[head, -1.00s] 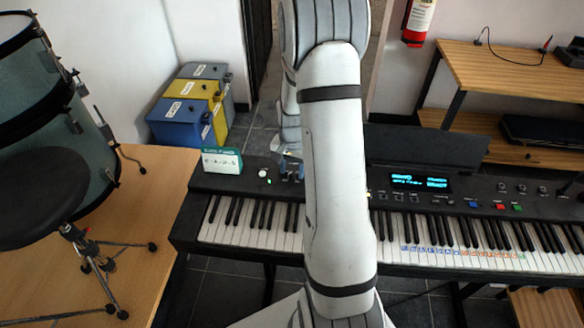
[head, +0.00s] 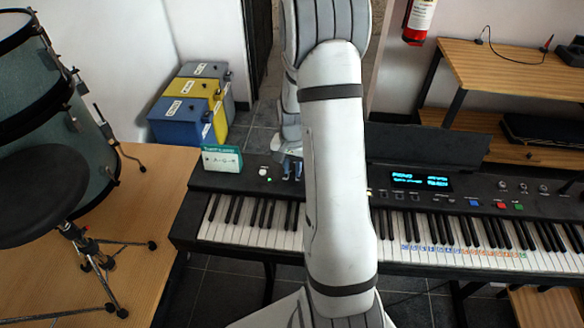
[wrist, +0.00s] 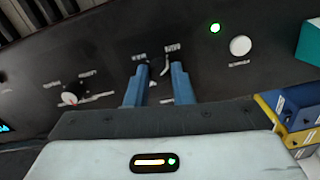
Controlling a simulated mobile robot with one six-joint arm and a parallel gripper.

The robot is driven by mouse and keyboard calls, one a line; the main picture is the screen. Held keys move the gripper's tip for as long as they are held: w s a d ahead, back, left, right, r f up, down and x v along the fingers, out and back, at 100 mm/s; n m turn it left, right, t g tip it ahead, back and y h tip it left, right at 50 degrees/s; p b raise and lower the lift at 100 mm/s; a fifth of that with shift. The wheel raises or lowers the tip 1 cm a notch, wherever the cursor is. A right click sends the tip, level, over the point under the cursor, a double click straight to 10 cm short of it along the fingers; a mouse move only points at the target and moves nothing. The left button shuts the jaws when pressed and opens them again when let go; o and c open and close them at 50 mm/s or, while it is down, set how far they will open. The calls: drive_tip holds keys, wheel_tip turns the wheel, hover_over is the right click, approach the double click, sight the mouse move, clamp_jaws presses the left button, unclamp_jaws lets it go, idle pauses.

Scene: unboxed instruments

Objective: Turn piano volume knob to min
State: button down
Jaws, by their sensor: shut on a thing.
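The piano (head: 240,205) stands across the middle of the head view. In the wrist view, its dark panel (wrist: 105,60) carries a knob with a red mark (wrist: 69,98) on the left and a round white control (wrist: 240,46) on the right, beside a green light. The labels are too blurred to read, so I cannot tell which one is volume. My gripper (wrist: 157,76) has its two blue fingers at the panel between these controls, shut on a small control (wrist: 165,66) that is mostly hidden. In the head view, my gripper (head: 292,170) is at the panel's left part, right of the white control.
A small green-and-white sign (head: 221,159) stands on the piano's left end. Blue, yellow and grey boxes (head: 180,118) sit behind it. Drums and a stool (head: 45,198) are on the left. A wooden shelf (head: 510,75) stands at the back right.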

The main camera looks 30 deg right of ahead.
sight(292, 171)
drive_tip(key=shift+n+b, duration=0.45)
drive_tip(key=shift+n, duration=0.75)
drive_tip(key=c, duration=1.3)
unclamp_jaws()
drive_tip(key=shift+o, duration=0.2)
drive_tip(key=shift+r+b, duration=0.35)
drive_tip(key=shift+r, duration=3.6)
drive_tip(key=shift+a, duration=0.1)
drive_tip(key=s+a+r+n+t, duration=0.1)
drive_tip(key=s+a+r+n, duration=0.2)
drive_tip(key=s+a+r, duration=0.3)
drive_tip(key=s+a+r+n+t, duration=0.2)
drive_tip(key=s+a+r, duration=0.4)
drive_tip(key=s, duration=0.7)
drive_tip(key=shift+a+r+n, duration=0.4)
drive_tip(key=shift+a+n, duration=0.4)
drive_tip(key=shift+a, duration=0.2)
